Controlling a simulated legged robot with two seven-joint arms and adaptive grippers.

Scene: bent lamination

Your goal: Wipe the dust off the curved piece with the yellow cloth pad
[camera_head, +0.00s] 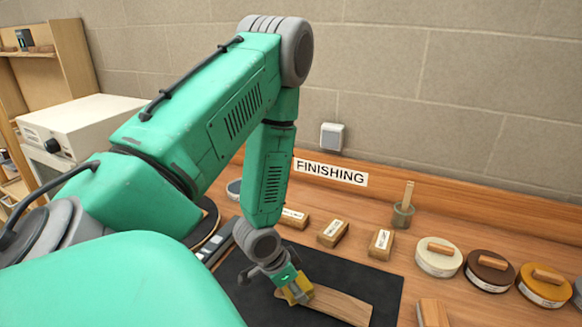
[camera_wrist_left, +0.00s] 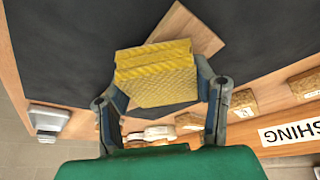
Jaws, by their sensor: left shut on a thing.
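The curved piece (camera_head: 338,304) is a strip of light wood lying on the black mat (camera_head: 245,285). In the left wrist view the curved piece (camera_wrist_left: 186,32) is partly hidden behind the pad. My left gripper (camera_head: 287,288) is shut on the yellow cloth pad (camera_head: 297,291), at the left end of the piece. In the left wrist view the yellow pad (camera_wrist_left: 155,75) sits between the two fingers of my left gripper (camera_wrist_left: 158,90). I cannot tell whether the pad touches the wood. Dust is too small to make out. My right gripper is not in view.
Several wooden blocks with labels (camera_head: 334,232) stand behind the mat. A pot with a brush (camera_head: 403,214) and round tins, including a cream one (camera_head: 438,258), stand at the right. A white box-shaped machine (camera_head: 78,130) is at the left. A FINISHING sign (camera_head: 330,172) marks the back ledge.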

